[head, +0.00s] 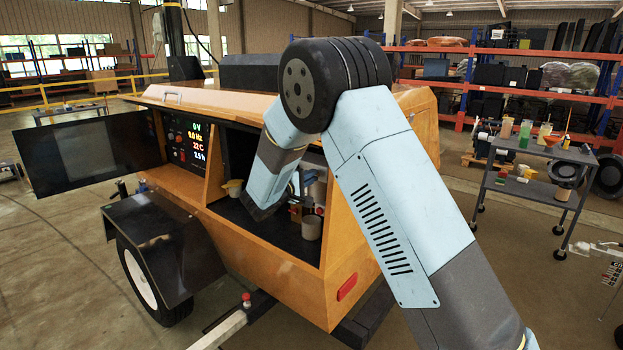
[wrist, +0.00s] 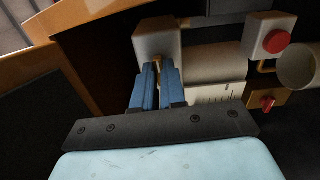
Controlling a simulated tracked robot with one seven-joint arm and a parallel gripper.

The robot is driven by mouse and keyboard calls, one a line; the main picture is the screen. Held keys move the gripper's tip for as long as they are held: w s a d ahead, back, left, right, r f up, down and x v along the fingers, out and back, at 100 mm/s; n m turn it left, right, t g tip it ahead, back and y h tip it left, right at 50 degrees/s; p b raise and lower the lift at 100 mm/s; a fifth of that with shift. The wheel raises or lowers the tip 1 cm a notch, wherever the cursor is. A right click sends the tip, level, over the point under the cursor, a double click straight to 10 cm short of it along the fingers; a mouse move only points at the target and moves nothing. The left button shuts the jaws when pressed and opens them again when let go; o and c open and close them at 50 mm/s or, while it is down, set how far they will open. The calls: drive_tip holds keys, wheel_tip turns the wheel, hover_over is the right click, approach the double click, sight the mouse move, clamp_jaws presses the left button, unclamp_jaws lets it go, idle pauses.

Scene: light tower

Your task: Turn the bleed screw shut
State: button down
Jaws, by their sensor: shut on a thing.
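In the wrist view, my gripper (wrist: 156,70) has its blue fingers close together, pointing at a pale block (wrist: 158,40) inside the bay. A small brass-coloured piece, which I take to be the bleed screw (wrist: 157,60), shows between the fingertips at the block's lower edge. The fingers are shut on it and hide most of it. How far it is turned cannot be seen. In the head view, my arm reaches into the open bay of the orange light tower (head: 285,270) and hides the screw and fingertips.
Right of my fingers in the wrist view are a pale cylinder (wrist: 215,62), a red knob (wrist: 264,102) on a brass block, a red button (wrist: 276,42) and a round cup (wrist: 299,67).

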drive_tip(key=shift+f+n, duration=0.15)
drive_tip(key=shift+n, duration=4.2)
drive_tip(key=shift+f+n, duration=0.15)
drive_tip(key=shift+n, duration=4.2)
drive_tip(key=c, duration=1.2)
unclamp_jaws()
drive_tip(key=shift+r, duration=0.15)
drive_tip(key=shift+a, duration=0.1)
